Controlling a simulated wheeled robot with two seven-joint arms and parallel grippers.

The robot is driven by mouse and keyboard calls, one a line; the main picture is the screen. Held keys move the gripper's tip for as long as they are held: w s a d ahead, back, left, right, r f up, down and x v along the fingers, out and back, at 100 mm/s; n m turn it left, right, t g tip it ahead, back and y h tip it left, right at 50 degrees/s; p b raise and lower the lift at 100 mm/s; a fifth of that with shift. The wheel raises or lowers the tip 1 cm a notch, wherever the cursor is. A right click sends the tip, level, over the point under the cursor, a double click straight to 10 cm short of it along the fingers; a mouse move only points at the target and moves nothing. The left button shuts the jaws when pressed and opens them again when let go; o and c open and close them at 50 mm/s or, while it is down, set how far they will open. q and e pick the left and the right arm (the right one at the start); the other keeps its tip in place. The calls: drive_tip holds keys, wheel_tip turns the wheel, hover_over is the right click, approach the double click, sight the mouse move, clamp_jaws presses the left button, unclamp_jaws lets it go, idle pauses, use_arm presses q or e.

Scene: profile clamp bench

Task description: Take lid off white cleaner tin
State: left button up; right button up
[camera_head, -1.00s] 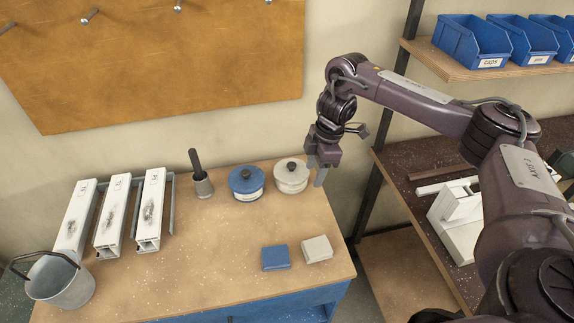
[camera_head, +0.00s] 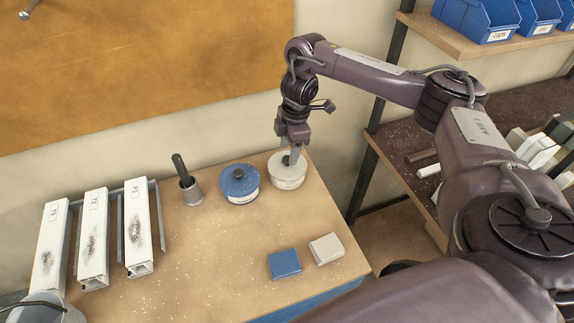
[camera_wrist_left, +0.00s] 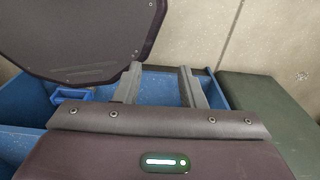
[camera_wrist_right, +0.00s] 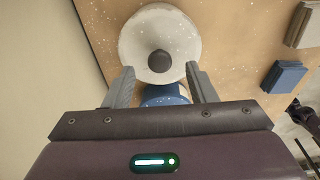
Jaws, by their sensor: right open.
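The white cleaner tin (camera_head: 287,176) stands at the back right of the bench with its lid on; the lid has a dark knob. In the right wrist view the white lid (camera_wrist_right: 140,42) and its knob (camera_wrist_right: 159,61) show just beyond the fingertips. My right gripper (camera_head: 290,157) is open over the lid, its fingers pointing down around the knob; I cannot tell whether they touch it. The right gripper's fingers (camera_wrist_right: 161,78) stand apart in the right wrist view. My left gripper (camera_wrist_left: 160,72) is open and empty, in front of blue surfaces, and is not in the head view.
A blue tin (camera_head: 239,190) stands close left of the white one. A brush in a metal cup (camera_head: 191,192) is further left, then white profiles (camera_head: 95,235). A blue block (camera_head: 284,264) and a pale block (camera_head: 326,249) lie in front. The bench middle is clear.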

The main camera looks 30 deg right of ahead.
sight(288, 158)
drive_tip(key=f, duration=0.2)
drive_tip(key=shift+w+a+f, duration=0.1)
drive_tip(key=shift+a+f, duration=0.1)
drive_tip(key=shift+f, duration=0.15)
drive_tip(key=c, duration=1)
use_arm(q)
drive_tip(key=shift+w+d+r, duration=0.1)
drive_tip(key=shift+w, duration=0.85)
use_arm(e)
drive_tip(key=shift+c, duration=0.2)
